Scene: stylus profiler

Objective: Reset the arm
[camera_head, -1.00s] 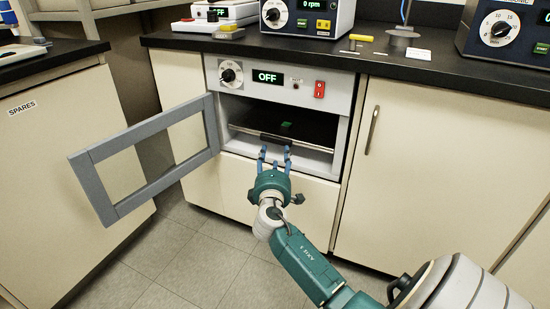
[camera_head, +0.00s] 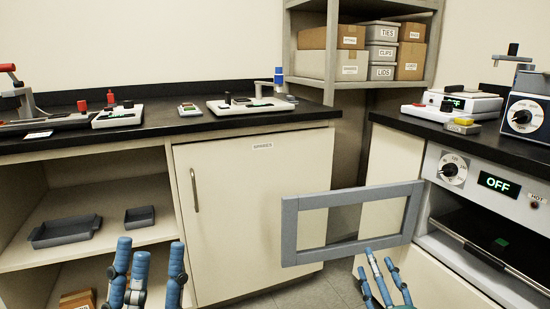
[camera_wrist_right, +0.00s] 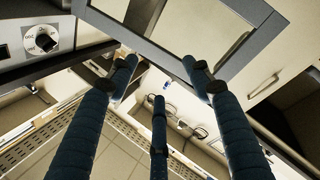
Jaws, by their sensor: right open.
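My left gripper (camera_head: 150,248) is at the bottom left of the head view, in front of the left bench. Its blue fingers are spread and empty. My right gripper (camera_head: 380,268) is at the lower right, by the lower right corner of the open oven door (camera_head: 290,232). In the right wrist view its fingers (camera_wrist_right: 160,85) are apart with nothing between them, and the door frame (camera_wrist_right: 235,70) is above. On the left bench a white instrument (camera_head: 250,107) stands beside a blue and grey post (camera_head: 279,80). I cannot tell which device the arm belongs to.
The oven (camera_head: 470,185) reads OFF, with a dark shelf inside holding a small green piece (camera_head: 501,242). A white device with a black knob (camera_head: 118,116) and a red-handled device (camera_head: 28,105) stand on the left bench. Grey trays (camera_head: 66,232) are on the shelf below. Floor is clear between benches.

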